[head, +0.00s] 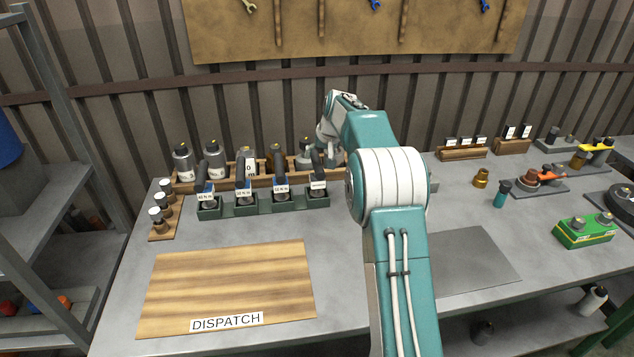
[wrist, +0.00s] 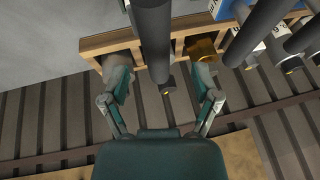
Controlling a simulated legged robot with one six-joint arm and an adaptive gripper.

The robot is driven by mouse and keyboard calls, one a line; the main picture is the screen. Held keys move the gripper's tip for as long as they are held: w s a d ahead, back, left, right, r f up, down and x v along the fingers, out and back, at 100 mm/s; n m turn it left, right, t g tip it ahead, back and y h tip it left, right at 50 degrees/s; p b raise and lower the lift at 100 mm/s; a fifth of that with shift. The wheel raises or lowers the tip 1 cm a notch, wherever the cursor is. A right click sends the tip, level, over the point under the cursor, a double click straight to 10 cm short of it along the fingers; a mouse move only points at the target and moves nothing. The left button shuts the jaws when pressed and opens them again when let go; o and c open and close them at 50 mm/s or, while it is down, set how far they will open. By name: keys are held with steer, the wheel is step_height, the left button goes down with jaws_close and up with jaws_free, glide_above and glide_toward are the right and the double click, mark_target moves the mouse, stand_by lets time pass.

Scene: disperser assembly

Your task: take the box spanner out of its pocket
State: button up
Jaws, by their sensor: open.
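The wooden rack with pockets (head: 262,182) stands at the back of the bench, and crosses the top of the wrist view (wrist: 185,22). My gripper (wrist: 163,92) is over it with fingers spread and nothing visibly held. A dark grey cylinder (wrist: 152,35) passes across the rack and ends between my fingertips in the picture; contact cannot be told. I cannot tell clearly which piece is the box spanner.
A green holder (head: 262,208) with several black-handled tools stands close in front of the rack. Several bottles (head: 183,162) stand at the rack's left. The wooden dispatch board (head: 230,280) is bare. The ribbed wall (wrist: 60,125) is close behind.

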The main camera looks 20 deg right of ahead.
mark_target(318, 161)
steer(key=x, duration=0.4)
steer(key=shift+d+f, duration=0.1)
steer(key=shift+f, duration=0.15)
jaws_close()
steer(key=shift+r, duration=0.15)
